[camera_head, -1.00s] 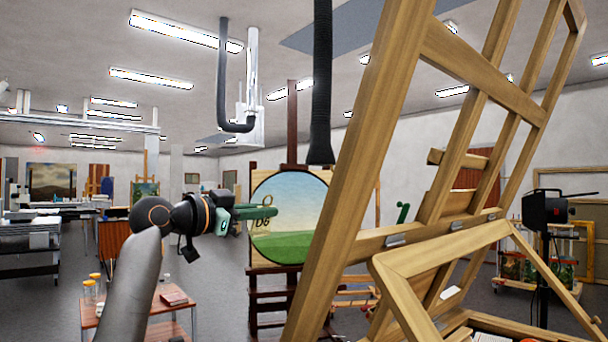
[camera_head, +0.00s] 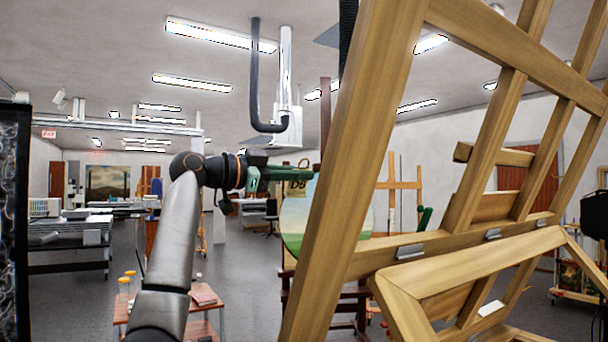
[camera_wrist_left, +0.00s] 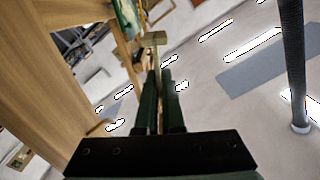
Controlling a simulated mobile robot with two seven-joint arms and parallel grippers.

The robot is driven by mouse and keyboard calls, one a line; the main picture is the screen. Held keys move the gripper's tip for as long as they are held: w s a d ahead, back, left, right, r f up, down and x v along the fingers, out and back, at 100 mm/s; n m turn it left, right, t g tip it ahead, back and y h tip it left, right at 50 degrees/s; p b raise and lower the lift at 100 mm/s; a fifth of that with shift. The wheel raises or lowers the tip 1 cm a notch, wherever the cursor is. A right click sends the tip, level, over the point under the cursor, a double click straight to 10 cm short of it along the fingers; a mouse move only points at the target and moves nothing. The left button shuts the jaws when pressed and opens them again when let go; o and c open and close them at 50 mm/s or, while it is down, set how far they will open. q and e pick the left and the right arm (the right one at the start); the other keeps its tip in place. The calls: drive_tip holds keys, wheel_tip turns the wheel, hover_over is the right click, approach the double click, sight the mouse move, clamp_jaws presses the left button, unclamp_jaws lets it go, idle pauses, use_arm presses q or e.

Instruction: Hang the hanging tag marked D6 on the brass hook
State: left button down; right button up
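My left gripper (camera_head: 310,173), with green fingers, is shut on the small tan tag marked D6 (camera_head: 297,185), held up in mid-air. The tag hangs below the fingers in the head view, in front of the round landscape painting. In the left wrist view the gripper (camera_wrist_left: 160,78) shows two dark green fingers close together, with a tan piece of the tag (camera_wrist_left: 153,40) at their tips. I cannot make out the brass hook in either view. My right gripper is not in view.
A large wooden easel (camera_head: 345,170) stands close on the right, its post just right of the gripper. The round painting (camera_head: 293,222) is behind, partly hidden by that post. A small table (camera_head: 205,296) with jars stands low left. A dark panel edge (camera_head: 12,220) is at far left.

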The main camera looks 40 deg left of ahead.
use_arm(q)
drive_tip(key=shift+s, duration=0.25)
drive_tip(key=shift+s+d+f+b, duration=0.1)
drive_tip(key=shift+s+d+b, duration=0.2)
drive_tip(key=shift+d+b, duration=0.4)
drive_tip(key=shift+s+d+b, duration=0.35)
drive_tip(key=shift+d, duration=0.6)
drive_tip(key=shift+s+d+f+b, duration=0.1)
drive_tip(key=shift+s+d+b, duration=0.2)
drive_tip(key=shift+d+b, duration=0.4)
drive_tip(key=shift+s+d, duration=0.3)
drive_tip(key=shift+d, duration=0.4)
drive_tip(key=shift+s+d, duration=0.25)
drive_tip(key=shift+d, duration=0.4)
drive_tip(key=shift+f+b, duration=0.4)
drive_tip(key=shift+b, duration=0.05)
drive_tip(key=shift+s+d+f+n+b, duration=0.1)
drive_tip(key=shift+d+f+n+b, duration=0.2)
drive_tip(key=shift+n, duration=0.35)
drive_tip(key=shift+s+d+f+n+b, duration=0.1)
drive_tip(key=shift+d+f+n+b, duration=0.15)
drive_tip(key=shift+n, duration=0.4)
drive_tip(key=shift+s+d+n, duration=0.1)
drive_tip(key=shift+d+n, duration=0.1)
drive_tip(key=shift+n, duration=0.6)
drive_tip(key=shift+f, duration=0.1)
